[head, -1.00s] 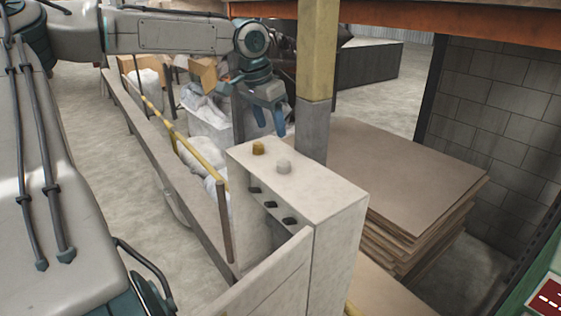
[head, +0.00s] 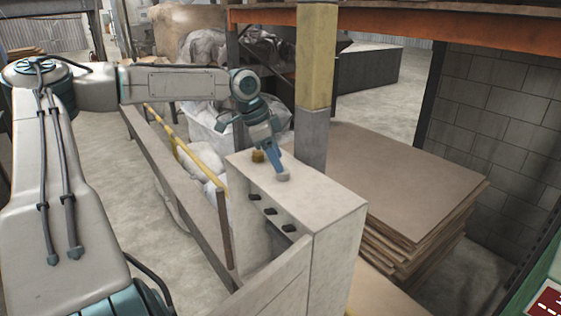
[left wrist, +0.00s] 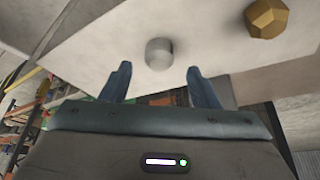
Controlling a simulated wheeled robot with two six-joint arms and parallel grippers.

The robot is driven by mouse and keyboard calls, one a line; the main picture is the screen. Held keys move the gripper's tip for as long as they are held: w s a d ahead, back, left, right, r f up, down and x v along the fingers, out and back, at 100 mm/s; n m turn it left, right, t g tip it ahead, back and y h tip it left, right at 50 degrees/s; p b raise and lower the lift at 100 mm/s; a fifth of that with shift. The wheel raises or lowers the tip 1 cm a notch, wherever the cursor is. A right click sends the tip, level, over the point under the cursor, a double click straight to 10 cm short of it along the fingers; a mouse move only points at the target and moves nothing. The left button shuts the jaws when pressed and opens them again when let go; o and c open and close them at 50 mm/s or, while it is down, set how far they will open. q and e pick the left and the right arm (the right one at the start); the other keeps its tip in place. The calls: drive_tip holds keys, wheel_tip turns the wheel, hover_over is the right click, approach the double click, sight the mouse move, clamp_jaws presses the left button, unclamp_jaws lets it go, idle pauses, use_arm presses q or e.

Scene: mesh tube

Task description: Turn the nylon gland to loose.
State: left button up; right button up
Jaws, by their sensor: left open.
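The nylon gland (head: 283,177) is a short pale grey stub on top of a pale box (head: 325,200). In the left wrist view the nylon gland (left wrist: 159,53) shows just ahead of the space between my two fingertips. My left gripper (head: 277,168) is open, with its blue fingers reaching down close to the gland; the wrist view also shows the gripper (left wrist: 158,70) with nothing between its fingers. I cannot tell whether a finger touches the gland. My right gripper is not in view.
A brass hex gland (head: 258,156) stands close beside the nylon one, and also shows in the wrist view (left wrist: 267,18). A yellow and grey post (head: 313,90) rises behind the box. Stacked brown sheets (head: 410,185) lie to the right. A yellow rail (head: 200,160) runs on the left.

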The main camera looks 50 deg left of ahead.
use_arm(q)
drive_tip(key=shift+p+x, duration=0.35)
drive_tip(key=shift+x, duration=1.3)
drive_tip(key=c, duration=1)
drive_tip(key=shift+o, duration=0.2)
